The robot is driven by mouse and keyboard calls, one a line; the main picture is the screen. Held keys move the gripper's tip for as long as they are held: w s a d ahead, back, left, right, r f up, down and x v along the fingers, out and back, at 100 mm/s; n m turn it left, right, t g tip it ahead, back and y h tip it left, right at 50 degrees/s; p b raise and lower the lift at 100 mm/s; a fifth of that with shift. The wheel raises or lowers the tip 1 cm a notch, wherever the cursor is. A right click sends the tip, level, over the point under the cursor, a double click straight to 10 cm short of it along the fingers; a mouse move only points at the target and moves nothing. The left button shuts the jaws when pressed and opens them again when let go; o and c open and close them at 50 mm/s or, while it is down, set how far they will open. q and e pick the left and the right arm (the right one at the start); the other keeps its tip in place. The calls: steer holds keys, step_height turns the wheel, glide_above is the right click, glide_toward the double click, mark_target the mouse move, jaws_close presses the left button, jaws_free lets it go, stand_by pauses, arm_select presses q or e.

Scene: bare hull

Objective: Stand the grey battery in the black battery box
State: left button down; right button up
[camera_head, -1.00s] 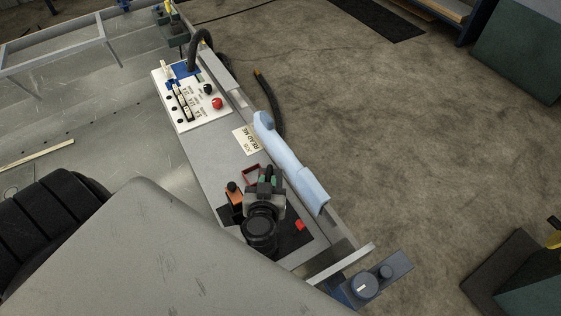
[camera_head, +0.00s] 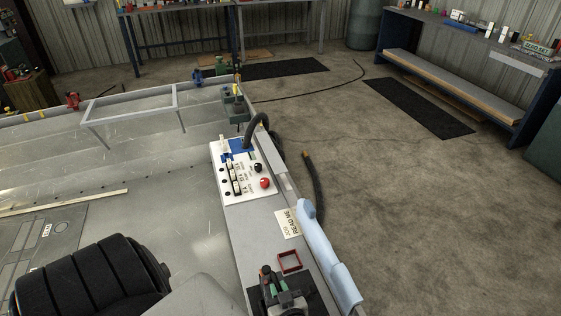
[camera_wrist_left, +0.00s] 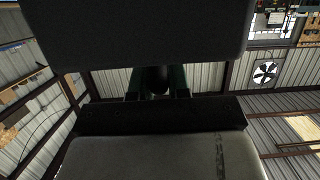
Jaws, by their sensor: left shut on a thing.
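I cannot make out the black battery box in either view. My right gripper is not in view.
A red square frame (camera_head: 289,261) lies just beyond the gripper. A pale blue padded bar (camera_head: 327,252) runs along the ledge's right edge. Farther up are a paper note (camera_head: 288,223) and a white switch panel (camera_head: 241,172) with red and black knobs.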

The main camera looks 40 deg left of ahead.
arm_select(q)
steer(key=shift+w+r, duration=0.15)
steer(key=shift+r, duration=0.1)
steer(key=shift+d+r+p, duration=0.1)
steer(key=shift+d+p, duration=0.05)
steer(key=shift+p, duration=0.25)
steer(key=shift+f+b, duration=2.15)
steer(key=shift+f, duration=0.85)
steer(key=shift+p, duration=0.3)
steer(key=shift+p, duration=0.5)
